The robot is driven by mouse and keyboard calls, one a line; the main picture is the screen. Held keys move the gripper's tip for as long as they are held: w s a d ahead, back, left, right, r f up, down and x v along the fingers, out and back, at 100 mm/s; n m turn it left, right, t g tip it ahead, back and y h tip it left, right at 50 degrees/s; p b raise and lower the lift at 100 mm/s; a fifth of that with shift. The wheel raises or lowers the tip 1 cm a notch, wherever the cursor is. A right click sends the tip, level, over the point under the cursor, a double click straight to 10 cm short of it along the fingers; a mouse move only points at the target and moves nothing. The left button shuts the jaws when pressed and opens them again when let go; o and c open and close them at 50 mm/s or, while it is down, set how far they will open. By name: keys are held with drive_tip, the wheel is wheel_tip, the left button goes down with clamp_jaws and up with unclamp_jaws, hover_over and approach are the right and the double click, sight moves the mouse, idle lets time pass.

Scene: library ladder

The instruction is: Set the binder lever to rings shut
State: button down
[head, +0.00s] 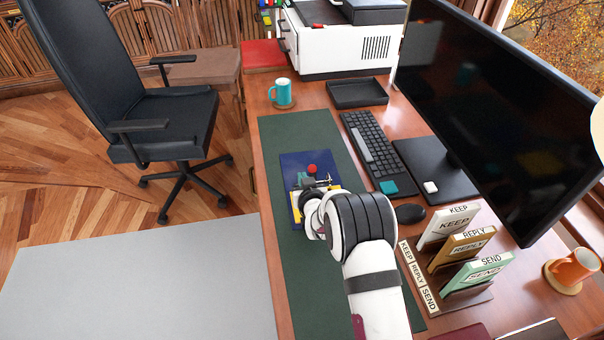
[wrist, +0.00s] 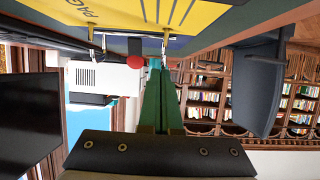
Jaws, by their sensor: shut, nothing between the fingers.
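The dark blue binder (head: 296,163) lies on the green desk mat. A red ball knob (head: 311,169), apparently the lever's end, stands near its middle. In the wrist view, which looks upside down, the red knob (wrist: 136,62) shows beside my fingertips, to their left. Metal ring parts (wrist: 165,42) and a yellow page (wrist: 75,12) show above. My gripper (wrist: 155,66) has its green fingers together, empty, with the tips close to the knob; I cannot tell whether they touch. In the head view my wrist hides the lower part of the binder.
A keyboard (head: 368,147) and black mouse (head: 410,213) lie right of the mat. The card holder (head: 455,265) stands close to my arm. The upper mat (head: 290,128) is clear.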

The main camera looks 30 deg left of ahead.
drive_tip(key=shift+f, duration=0.3)
drive_tip(key=shift+w+a+f, duration=0.4)
drive_tip(key=r, duration=0.1)
drive_tip(key=w+r, duration=0.1)
drive_tip(key=r, duration=0.1)
drive_tip(key=a+r, duration=0.1)
drive_tip(key=shift+w+a+r, duration=0.1)
drive_tip(key=shift+w+r, duration=0.05)
drive_tip(key=shift+r, duration=0.25)
drive_tip(key=s+d, duration=0.6)
drive_tip(key=s, duration=0.1)
drive_tip(key=shift+d+r, duration=0.3)
